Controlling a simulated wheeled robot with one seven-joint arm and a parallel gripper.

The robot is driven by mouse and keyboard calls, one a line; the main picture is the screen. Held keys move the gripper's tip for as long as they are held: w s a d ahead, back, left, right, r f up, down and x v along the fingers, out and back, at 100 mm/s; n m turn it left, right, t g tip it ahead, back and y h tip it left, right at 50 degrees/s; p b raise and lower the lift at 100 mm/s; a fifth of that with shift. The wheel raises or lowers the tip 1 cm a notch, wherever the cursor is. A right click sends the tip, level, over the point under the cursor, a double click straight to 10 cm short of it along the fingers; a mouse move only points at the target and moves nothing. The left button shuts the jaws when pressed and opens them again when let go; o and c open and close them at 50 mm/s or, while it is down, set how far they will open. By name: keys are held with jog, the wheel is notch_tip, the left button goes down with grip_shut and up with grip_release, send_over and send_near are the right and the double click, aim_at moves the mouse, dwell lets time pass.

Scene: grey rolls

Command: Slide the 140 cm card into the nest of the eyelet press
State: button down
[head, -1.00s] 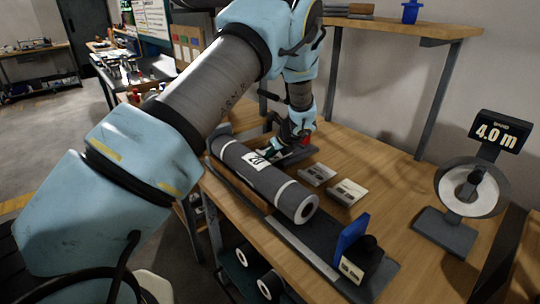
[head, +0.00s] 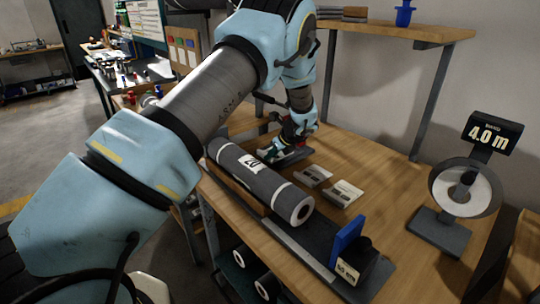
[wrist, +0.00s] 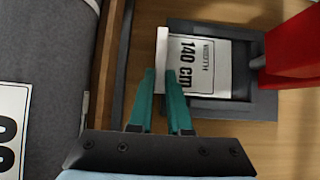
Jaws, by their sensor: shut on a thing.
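The 140 cm card (wrist: 200,62) is white with black print. In the wrist view it lies over the dark grey nest of the eyelet press (wrist: 235,105), its raised white edge strip toward my gripper. My gripper (wrist: 162,74) has teal fingers shut on that strip. The card's printed face is within the nest's frame; whether it is fully seated I cannot tell. The red part of the press (wrist: 292,50) stands at the right. In the head view my gripper (head: 272,152) is at the press behind the roll, and the card is too small to make out.
A grey roll (head: 262,182) with a label lies along the bench front, close to my gripper. Two other cards (head: 313,175) (head: 343,193) lie on the wood right of the press. A blue plate (head: 347,240) stands by the roll's end.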

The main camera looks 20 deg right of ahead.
aim_at(278, 159)
jog(key=shift+w+d, duration=0.2)
jog(key=shift+d, duration=0.45)
jog(key=shift+w+d, duration=0.15)
jog(key=shift+d, duration=0.45)
jog(key=shift+w+d, duration=0.1)
jog(key=shift+d, duration=0.15)
jog(key=c, duration=0.8)
grip_release()
